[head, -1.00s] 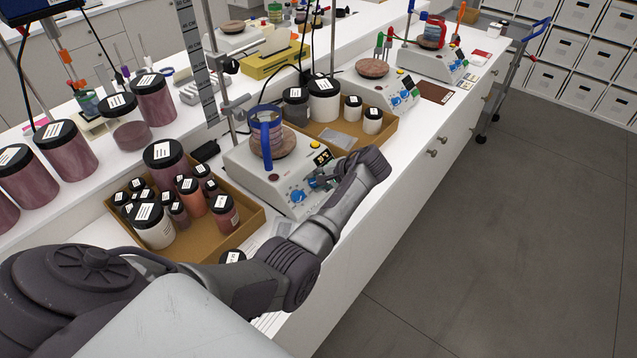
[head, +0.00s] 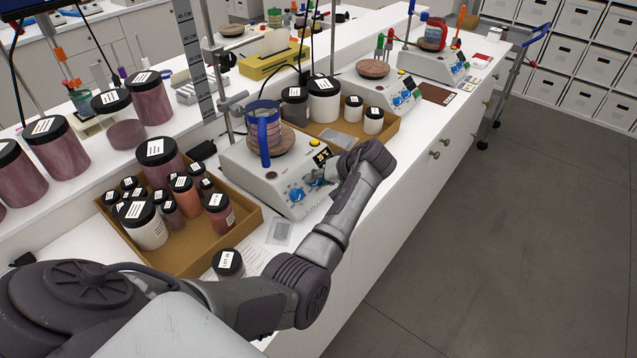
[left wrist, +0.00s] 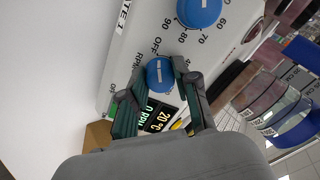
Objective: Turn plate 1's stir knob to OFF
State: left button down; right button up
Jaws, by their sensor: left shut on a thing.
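Plate 1 is a white hot plate (head: 258,180) with two blue knobs on its sloped front, in the middle of the head view. The left wrist view shows its panel (left wrist: 130,50) with part of the "PLATE 1" label. My left gripper (left wrist: 157,80) is shut on the smaller-looking blue stir knob (left wrist: 160,76), one finger on each side. The knob's white line runs roughly up and down in that view. The heat knob (left wrist: 200,11) is apart from the fingers. In the head view my wrist mostly hides the gripper (head: 324,184). My right gripper is not in view.
A blue-handled vessel (head: 264,132) stands on plate 1's top. A lit display (left wrist: 160,116) lies close to the fingers, partly hidden. A cardboard tray (head: 195,258) of jars and a loose dark-lidded jar (head: 228,264) stand near my arm. Free floor lies right of the bench.

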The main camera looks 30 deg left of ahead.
pick_arm(q)
jog(key=shift+n, duration=0.5)
jog(key=c, duration=0.8)
grip_release()
jog(key=shift+c, duration=0.2)
jog(key=shift+d, duration=0.1)
jog(key=v, duration=1.2)
